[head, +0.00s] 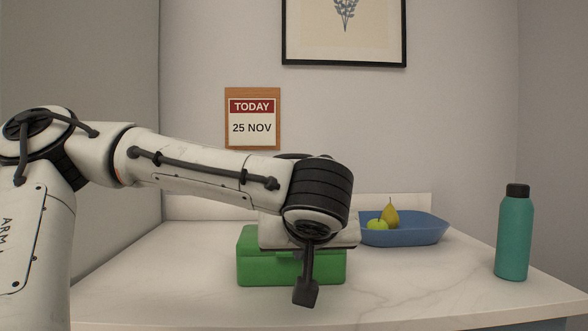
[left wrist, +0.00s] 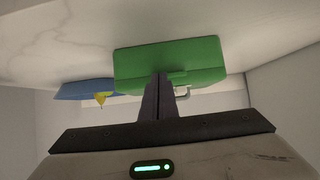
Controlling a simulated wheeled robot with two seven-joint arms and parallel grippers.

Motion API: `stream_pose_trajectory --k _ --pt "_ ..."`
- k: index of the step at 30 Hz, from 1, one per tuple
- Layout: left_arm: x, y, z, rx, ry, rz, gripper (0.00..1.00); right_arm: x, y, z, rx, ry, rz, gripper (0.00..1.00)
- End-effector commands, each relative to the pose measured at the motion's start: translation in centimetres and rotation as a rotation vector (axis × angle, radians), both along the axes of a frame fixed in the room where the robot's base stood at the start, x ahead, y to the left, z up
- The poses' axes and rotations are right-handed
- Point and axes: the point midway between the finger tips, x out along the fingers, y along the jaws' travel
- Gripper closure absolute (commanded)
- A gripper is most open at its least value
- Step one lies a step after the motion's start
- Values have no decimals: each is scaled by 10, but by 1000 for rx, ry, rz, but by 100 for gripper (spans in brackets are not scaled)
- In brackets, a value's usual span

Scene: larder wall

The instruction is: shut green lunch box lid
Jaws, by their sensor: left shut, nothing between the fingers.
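The green lunch box (head: 262,272) stands on the white counter, partly hidden behind my left wrist and gripper. Its lid (head: 247,240) looks lowered over the box; my wrist hides much of it and I cannot tell whether it is fully closed. My left gripper (head: 306,294) is shut and empty, pointing down in front of the box's front face. In the left wrist view the lunch box (left wrist: 135,68) appears upside down beyond the shut fingers (left wrist: 160,78). I cannot tell whether the fingers touch it. My right gripper is not in view.
A blue bowl (head: 420,232) with a pear (head: 390,213) and a green apple (head: 377,224) stands behind, right of the box. A teal bottle (head: 514,238) stands at the right. The counter (head: 420,280) between box and bottle is clear. A calendar (head: 252,118) hangs behind.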

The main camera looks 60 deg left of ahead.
Motion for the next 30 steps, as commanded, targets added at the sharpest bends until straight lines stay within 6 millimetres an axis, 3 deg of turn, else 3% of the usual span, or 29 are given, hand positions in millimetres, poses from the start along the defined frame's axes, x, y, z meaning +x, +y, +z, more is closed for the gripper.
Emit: stream_pose_trajectory --k 1,6,20,26,30 --pt "-2 0 -13 -11 18 1 100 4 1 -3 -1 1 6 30" --pt "-2 0 -19 -15 24 2 100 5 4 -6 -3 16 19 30" --pt "-1 0 -16 -11 18 1 100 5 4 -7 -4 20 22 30" --pt "-3 1 3 -10 16 4 100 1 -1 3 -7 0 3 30" --pt "-6 3 33 -13 17 11 100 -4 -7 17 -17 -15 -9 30"
